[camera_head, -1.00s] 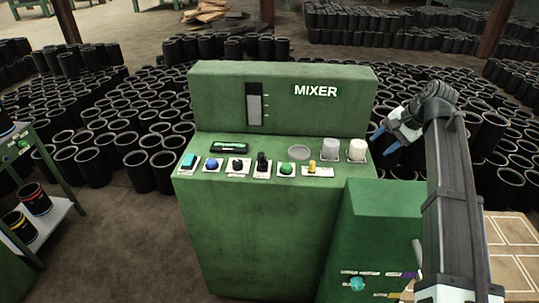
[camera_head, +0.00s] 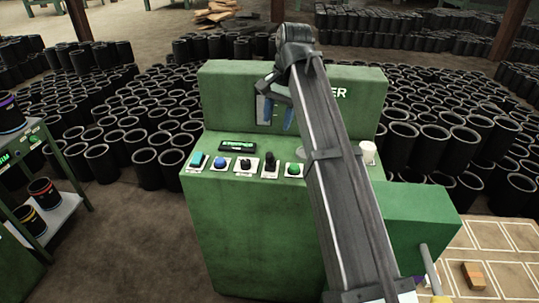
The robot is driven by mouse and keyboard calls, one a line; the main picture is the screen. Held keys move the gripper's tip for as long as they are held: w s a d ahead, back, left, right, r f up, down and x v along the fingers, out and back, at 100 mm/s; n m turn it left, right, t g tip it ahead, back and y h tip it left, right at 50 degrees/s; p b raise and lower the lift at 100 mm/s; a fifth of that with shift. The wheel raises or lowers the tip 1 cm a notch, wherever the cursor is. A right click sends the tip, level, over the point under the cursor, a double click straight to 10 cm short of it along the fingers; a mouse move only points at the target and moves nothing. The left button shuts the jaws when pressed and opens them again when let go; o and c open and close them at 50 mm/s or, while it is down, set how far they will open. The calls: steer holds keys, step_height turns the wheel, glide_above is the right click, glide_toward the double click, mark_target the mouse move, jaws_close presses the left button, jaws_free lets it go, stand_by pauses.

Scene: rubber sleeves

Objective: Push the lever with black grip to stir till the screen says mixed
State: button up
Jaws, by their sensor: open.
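The green mixer console (camera_head: 255,225) stands in the middle of the head view. A small upright lever with a black grip (camera_head: 270,161) stands on its sloped panel, between a black knob (camera_head: 245,163) and a green button (camera_head: 293,169). The small dark screen (camera_head: 237,146) lies above the buttons; its green text is too small to read surely. My gripper (camera_head: 279,116) is open, with blue fingertips pointing down. It shows above the lever in the picture, in front of the console's upright back, and appears apart from the lever.
My arm hides the panel's right part and much of the MIXER sign. A white cap (camera_head: 368,152) shows beside it. A blue button (camera_head: 220,162) sits at the panel's left. Black sleeves crowd the floor behind. A shelf with cans (camera_head: 44,193) stands left.

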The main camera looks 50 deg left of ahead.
mark_target(270, 154)
steer(key=f, duration=0.4)
steer(key=a+f, duration=0.1)
steer(key=f, duration=0.4)
steer(key=s+a+f, duration=0.1)
steer(key=f, duration=0.3)
steer(key=shift+a+f, duration=0.1)
steer(key=shift+f, duration=0.15)
jaws_close()
stand_by(0.4)
